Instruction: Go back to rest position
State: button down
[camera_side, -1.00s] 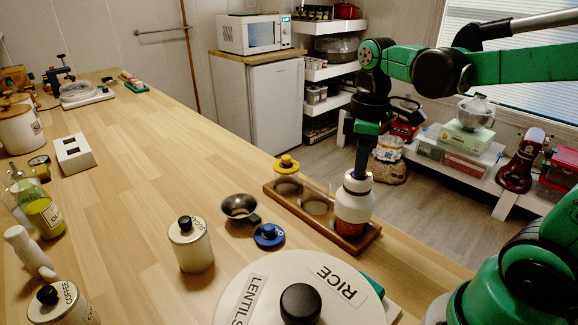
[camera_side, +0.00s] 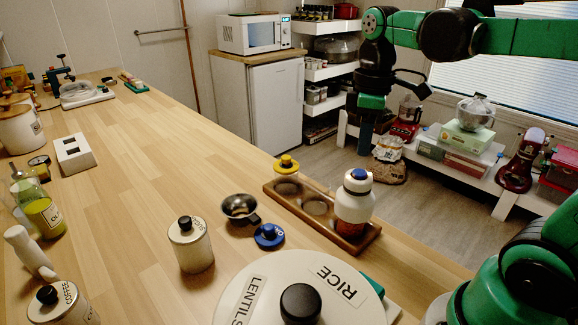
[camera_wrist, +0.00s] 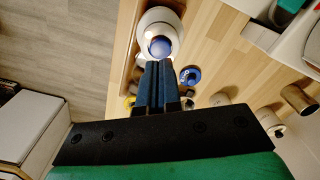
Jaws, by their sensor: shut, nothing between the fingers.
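My gripper (camera_side: 365,138) hangs pointing down in the side view, above and behind the wooden rack. Its blue fingers (camera_wrist: 160,82) are shut together with nothing between them in the wrist view. A white-topped jar (camera_side: 355,200) with a blue knob stands upright at the right end of the wooden rack (camera_side: 362,245), clear of the fingers. The same jar shows in the wrist view (camera_wrist: 160,22), beyond the fingertips.
A blue lid (camera_side: 269,235), a metal funnel (camera_side: 240,208) and a sugar canister (camera_side: 191,246) stand left of the rack. A yellow lid (camera_side: 287,164) is at the rack's far end. A large round lidded container (camera_side: 250,300) fills the front. The counter's middle is clear.

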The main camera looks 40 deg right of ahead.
jog(key=a+f+m+t, duration=0.4)
jog(key=a+m+t, duration=0.2)
jog(key=t, duration=0.1)
jog(key=shift+a+f, duration=0.2)
jog(key=shift+f, duration=0.1)
